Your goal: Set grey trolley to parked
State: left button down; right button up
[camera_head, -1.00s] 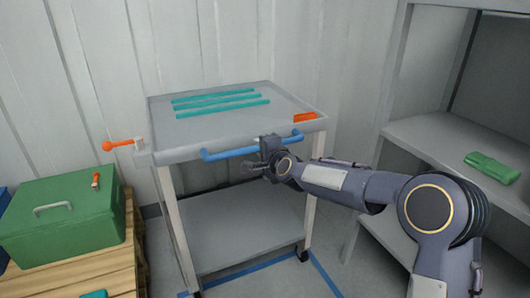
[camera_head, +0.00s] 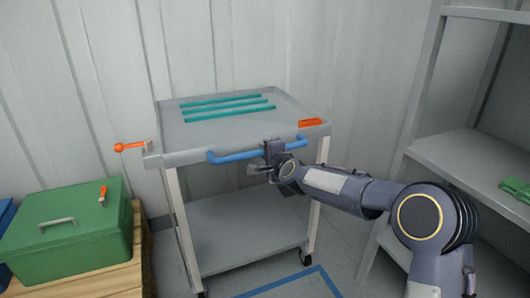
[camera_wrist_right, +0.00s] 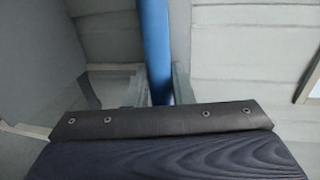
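The grey trolley (camera_head: 165,158) stands upright against the wall in the head view, with a grey lower shelf and dark wheels. A blue handle bar (camera_head: 228,158) runs along its front edge. An orange-knobbed lever (camera_head: 131,146) sticks out leftward from its left front corner. My right gripper (camera_head: 270,158) is at the right part of the handle. In the right wrist view, the blue bar (camera_wrist_right: 155,45) lies between the two fingers (camera_wrist_right: 158,85), which look close against it. My left gripper is out of view.
Blue floor tape (camera_head: 290,281) forms a corner in front of the trolley's right front wheel. A green box (camera_head: 70,240) on a wooden pallet (camera_head: 125,278) stands at left. A grey shelf unit (camera_head: 455,150) stands at right. Teal strips and an orange tray lie on the trolley top.

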jog(key=o, duration=0.3)
jog(key=shift+o, duration=0.2)
jog(key=v, duration=0.8)
